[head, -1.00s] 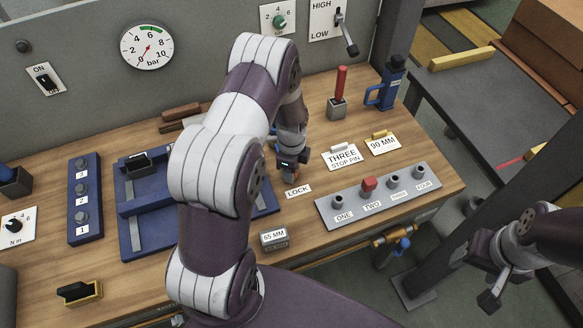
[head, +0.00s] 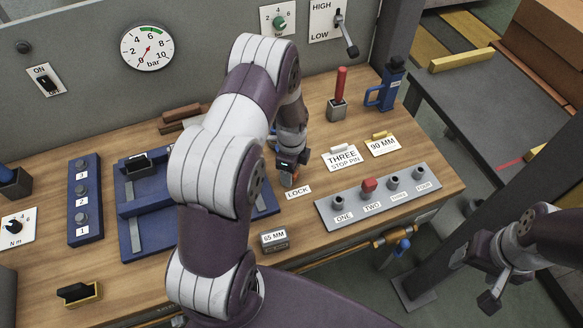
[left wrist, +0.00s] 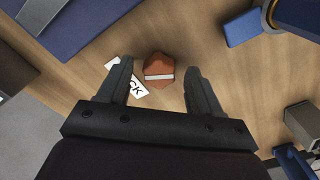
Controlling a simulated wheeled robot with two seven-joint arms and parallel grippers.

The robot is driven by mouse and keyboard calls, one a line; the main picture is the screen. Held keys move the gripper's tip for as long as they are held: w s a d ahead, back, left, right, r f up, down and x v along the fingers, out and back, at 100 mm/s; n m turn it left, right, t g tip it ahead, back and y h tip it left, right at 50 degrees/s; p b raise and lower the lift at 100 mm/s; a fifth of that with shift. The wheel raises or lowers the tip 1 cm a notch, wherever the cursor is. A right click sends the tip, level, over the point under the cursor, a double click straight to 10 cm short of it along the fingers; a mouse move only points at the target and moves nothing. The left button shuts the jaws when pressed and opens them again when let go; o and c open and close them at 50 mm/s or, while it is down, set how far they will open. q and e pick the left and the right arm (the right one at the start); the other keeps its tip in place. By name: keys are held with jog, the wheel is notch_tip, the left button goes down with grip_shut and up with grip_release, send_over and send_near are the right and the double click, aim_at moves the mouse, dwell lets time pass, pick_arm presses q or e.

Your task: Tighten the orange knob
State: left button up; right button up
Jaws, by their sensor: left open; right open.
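The orange knob (left wrist: 158,68) has a white stripe across its top and is seen from above in the left wrist view. My left gripper (left wrist: 158,80) is open, with one finger on each side of the knob and visible gaps between. In the head view my left gripper (head: 289,172) points down beside the LOCK label (head: 298,192) and hides most of the knob. The LOCK label also shows in the left wrist view (left wrist: 138,91), partly covered by a finger. My right gripper (head: 475,280) is open and empty, off the bench at the right.
A blue fixture (head: 130,208) lies left of the knob, partly behind my left arm. A grey pin strip (head: 330,215) with a red pin stands to the right, near a 65 MM block (head: 274,240). Signs and a red-handled tool (head: 340,90) stand behind.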

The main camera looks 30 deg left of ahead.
pick_arm(q)
notch_tip(320, 180, up, 13)
jog(key=b, duration=0.1)
jog(key=shift+f+b, duration=0.15)
jog(key=shift+b, duration=0.2)
